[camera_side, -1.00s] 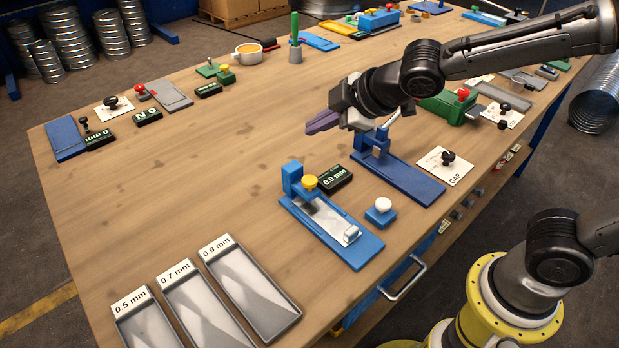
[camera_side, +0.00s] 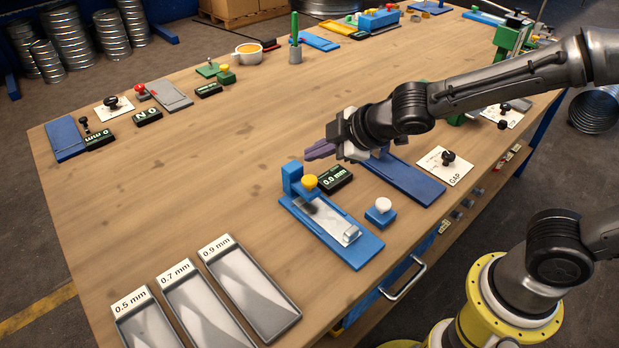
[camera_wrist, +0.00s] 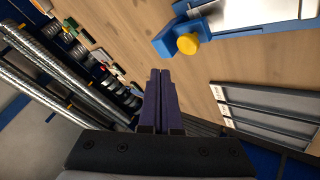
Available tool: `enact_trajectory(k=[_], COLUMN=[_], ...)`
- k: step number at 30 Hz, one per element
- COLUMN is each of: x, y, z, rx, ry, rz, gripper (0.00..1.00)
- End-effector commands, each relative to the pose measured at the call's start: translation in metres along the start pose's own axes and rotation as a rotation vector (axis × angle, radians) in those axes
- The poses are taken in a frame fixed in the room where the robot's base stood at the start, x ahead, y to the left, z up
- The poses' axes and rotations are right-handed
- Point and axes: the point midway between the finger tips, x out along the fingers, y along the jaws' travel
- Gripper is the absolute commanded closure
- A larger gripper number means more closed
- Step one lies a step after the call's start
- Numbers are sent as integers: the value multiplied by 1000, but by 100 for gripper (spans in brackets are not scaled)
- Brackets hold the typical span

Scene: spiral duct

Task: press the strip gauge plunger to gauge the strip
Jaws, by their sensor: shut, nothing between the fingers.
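The strip gauge is a blue fixture (camera_side: 358,250) on the table with a metal strip (camera_side: 331,222) lying on its bed. Its plunger has a yellow knob (camera_side: 309,182) on a blue post at the far left end. A small black display (camera_side: 334,180) beside it reads 0.0 mm. My gripper (camera_side: 308,154), with purple fingers, is shut and empty. It is above and behind the yellow knob, apart from it. In the wrist view the shut fingers (camera_wrist: 160,75) point forward, and the yellow knob (camera_wrist: 187,44) is ahead and to the right.
Three grey trays (camera_side: 250,287) labelled 0.5, 0.7 and 0.9 mm lie at the front left. A white-topped button (camera_side: 382,206) is right of the gauge. Another blue fixture (camera_side: 418,185) stands under my wrist. A GAP card (camera_side: 440,170) lies farther right. The table's middle left is clear.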

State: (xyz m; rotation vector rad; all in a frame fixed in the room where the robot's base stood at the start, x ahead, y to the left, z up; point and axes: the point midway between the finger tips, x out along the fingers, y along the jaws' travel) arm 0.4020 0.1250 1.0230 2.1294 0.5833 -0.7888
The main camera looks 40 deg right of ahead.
Motion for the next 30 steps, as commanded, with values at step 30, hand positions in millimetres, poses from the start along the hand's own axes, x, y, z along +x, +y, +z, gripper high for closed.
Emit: enact_trajectory(k=[30], x=[23], y=[-17], z=[17], rx=[0], ry=[1], rz=[0], gripper=[100])
